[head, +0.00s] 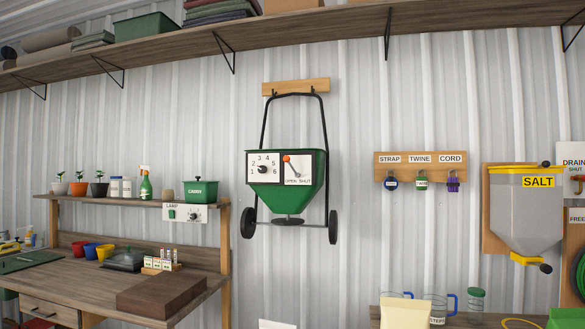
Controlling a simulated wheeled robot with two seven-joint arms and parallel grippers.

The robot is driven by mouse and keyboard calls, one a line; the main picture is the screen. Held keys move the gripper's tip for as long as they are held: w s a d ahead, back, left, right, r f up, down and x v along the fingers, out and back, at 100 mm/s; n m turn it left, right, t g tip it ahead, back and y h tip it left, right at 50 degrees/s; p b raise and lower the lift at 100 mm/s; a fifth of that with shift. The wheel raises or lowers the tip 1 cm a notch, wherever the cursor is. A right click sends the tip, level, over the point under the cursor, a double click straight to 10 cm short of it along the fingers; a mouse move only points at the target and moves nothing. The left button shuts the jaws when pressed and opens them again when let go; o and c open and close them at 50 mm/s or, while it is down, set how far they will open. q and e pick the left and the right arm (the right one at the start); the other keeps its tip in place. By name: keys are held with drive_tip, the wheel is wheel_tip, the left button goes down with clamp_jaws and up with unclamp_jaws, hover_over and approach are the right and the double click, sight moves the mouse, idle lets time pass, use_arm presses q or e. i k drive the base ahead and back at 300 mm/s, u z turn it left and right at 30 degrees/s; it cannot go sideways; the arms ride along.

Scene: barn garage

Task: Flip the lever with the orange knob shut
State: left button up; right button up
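A green spreader (288,190) with a black handle and two black wheels hangs on the corrugated wall at the middle of the head view. Its front carries a white plate (304,168) marked OPEN at the left and SHUT at the right. On this plate a lever with an orange knob (286,158) leans up and to the left, with the knob over the OPEN side. Neither of my grippers is in view.
Left of the lever is a dial (263,169) with numbers. A workbench (210,283) with pots and a dark brown block stands at the left. The wall around the spreader is clear.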

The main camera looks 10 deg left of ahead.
sight(286, 158)
drive_tip(key=u, duration=0.6)
drive_tip(key=i, duration=0.95)
drive_tip(key=z, duration=0.45)
drive_tip(key=i, duration=0.65)
drive_tip(key=z, duration=0.8)
